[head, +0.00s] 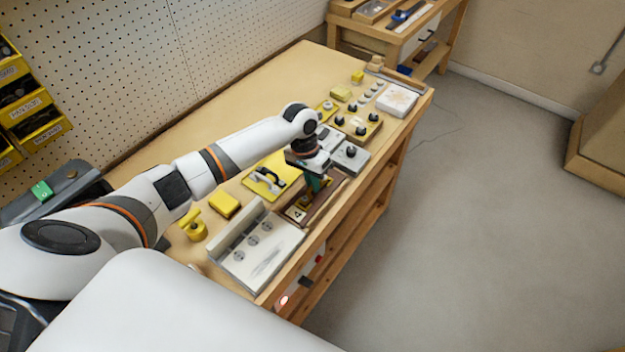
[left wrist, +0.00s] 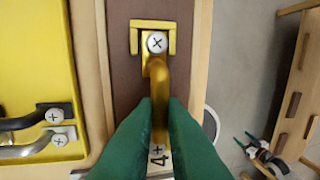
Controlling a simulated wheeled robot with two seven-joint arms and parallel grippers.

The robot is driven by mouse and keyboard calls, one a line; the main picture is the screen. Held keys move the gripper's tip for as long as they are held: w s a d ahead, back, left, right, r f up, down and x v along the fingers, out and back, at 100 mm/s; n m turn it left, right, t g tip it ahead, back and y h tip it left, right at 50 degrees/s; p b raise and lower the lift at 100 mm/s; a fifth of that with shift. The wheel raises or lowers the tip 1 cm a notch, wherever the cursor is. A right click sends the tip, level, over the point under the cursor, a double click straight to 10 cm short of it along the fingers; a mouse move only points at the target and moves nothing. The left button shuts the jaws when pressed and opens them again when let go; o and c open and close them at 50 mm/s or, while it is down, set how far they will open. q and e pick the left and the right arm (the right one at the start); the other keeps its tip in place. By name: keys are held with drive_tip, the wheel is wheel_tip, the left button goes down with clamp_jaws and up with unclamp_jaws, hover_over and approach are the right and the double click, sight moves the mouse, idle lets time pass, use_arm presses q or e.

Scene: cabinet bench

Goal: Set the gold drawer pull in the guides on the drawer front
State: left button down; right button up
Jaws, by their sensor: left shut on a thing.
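My left gripper (head: 313,184) is over the brown drawer front (head: 328,198) on the bench. In the left wrist view its green fingers (left wrist: 160,115) are shut on the gold drawer pull (left wrist: 158,78). The pull lies lengthwise along the brown drawer front (left wrist: 130,75). Its far foot, with a cross-head screw, sits between the arms of a gold U-shaped guide (left wrist: 153,24). I cannot tell whether it touches the surface. What looks like my right gripper (left wrist: 246,141) shows small at lower right.
A yellow panel with black and grey handles (head: 270,178) lies left of the drawer front. A white plate with round fittings (head: 258,250) is nearer. Grey and yellow blocks with black knobs (head: 350,155) stand beyond. The bench's back strip is clear.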

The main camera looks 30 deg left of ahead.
use_arm(q)
drive_tip(key=shift+f, duration=0.4)
drive_tip(key=c, duration=1.2)
unclamp_jaws()
drive_tip(key=shift+r, duration=0.1)
wheel_tip(320, 180, up, 7)
drive_tip(key=p, duration=0.8)
drive_tip(key=shift+s+d+f, duration=0.1)
drive_tip(key=shift+f, duration=0.1)
